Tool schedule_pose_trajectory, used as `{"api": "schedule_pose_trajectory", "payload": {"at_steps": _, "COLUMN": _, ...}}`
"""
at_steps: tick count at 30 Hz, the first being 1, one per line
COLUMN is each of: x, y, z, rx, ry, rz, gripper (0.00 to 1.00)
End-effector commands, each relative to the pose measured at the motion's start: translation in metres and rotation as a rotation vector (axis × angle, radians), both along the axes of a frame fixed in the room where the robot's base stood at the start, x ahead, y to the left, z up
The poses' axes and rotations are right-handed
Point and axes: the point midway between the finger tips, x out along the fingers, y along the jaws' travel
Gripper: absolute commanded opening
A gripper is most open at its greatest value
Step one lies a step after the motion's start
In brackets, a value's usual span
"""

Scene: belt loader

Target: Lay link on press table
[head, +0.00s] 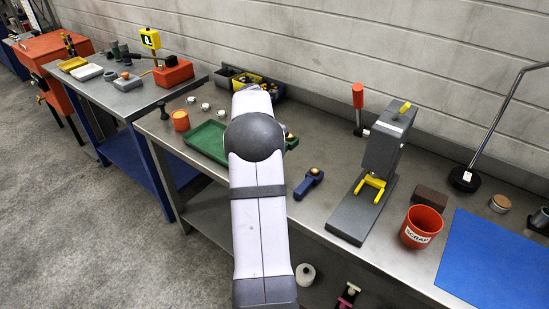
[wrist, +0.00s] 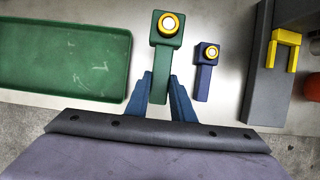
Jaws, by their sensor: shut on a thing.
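My gripper (wrist: 160,80) is shut on the green link (wrist: 164,58), a bar with a square head and a brass-ringed bush, in the wrist view. The green link looks larger than the blue link, so it seems held above the bench. In the head view my arm hides the gripper, and only the green link's head (head: 291,141) shows past it. The blue link (head: 309,183) lies on the bench, just right of the held link in the wrist view (wrist: 205,70). The grey press (head: 385,145) stands further right; its flat base (head: 345,222) carries a yellow fork (head: 371,187).
The green tray (head: 205,141) lies left of my arm and looks empty in the wrist view (wrist: 65,60). An orange scrap cup (head: 418,232), brown block (head: 430,197) and blue mat (head: 490,262) are right of the press. Dark bins (head: 228,75) stand behind my arm.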

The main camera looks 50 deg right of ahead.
Motion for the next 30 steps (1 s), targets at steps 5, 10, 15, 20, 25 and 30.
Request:
{"api": "schedule_pose_trajectory", "payload": {"at_steps": 5, "x": 0.000, "y": -0.001, "z": 0.004, "rx": -0.004, "ry": -0.003, "rz": 0.001, "gripper": 0.00}}
{"api": "schedule_pose_trajectory", "payload": {"at_steps": 10, "x": -0.008, "y": -0.002, "z": 0.006, "rx": -0.005, "ry": -0.003, "rz": 0.002, "gripper": 0.00}}
{"api": "schedule_pose_trajectory", "payload": {"at_steps": 15, "x": -0.034, "y": -0.004, "z": 0.011, "rx": -0.006, "ry": -0.004, "rz": 0.010, "gripper": 0.00}}
{"api": "schedule_pose_trajectory", "payload": {"at_steps": 20, "x": -0.079, "y": -0.001, "z": 0.019, "rx": -0.006, "ry": -0.004, "rz": 0.025, "gripper": 0.00}}
{"api": "schedule_pose_trajectory", "payload": {"at_steps": 25, "x": -0.138, "y": 0.011, "z": 0.026, "rx": -0.007, "ry": -0.004, "rz": 0.037, "gripper": 0.00}}
{"api": "schedule_pose_trajectory", "payload": {"at_steps": 30, "x": -0.197, "y": 0.033, "z": 0.031, "rx": -0.008, "ry": -0.004, "rz": 0.041, "gripper": 0.00}}
